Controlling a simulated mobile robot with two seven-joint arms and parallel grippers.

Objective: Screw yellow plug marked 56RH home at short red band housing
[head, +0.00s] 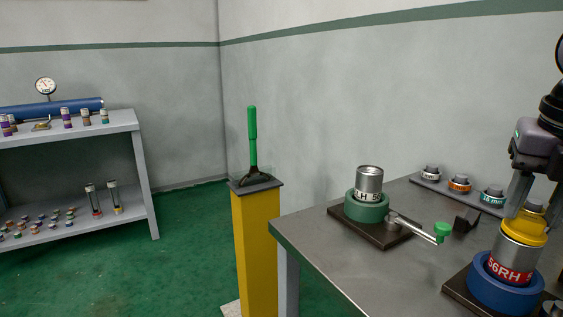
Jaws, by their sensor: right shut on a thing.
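A yellow plug (522,232) sits at the top of a silver housing (518,255) with a red band (509,272), on which "6RH" can be read in white. The housing stands upright in a blue round vise (503,292) at the bench's right front. My right gripper (533,210) comes down from above and is shut on the plug, with a finger on its left side. The other finger is near the picture's edge. I cannot tell whether a gap is left between plug and housing. My left gripper is out of view.
A green vise (366,208) holds a silver housing (369,183); its green-knobbed handle (442,231) reaches toward the blue vise. A grey rack (455,196) with several plugs lies behind. A yellow post (256,245) with a green lever and a grey shelf (75,137) stand left.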

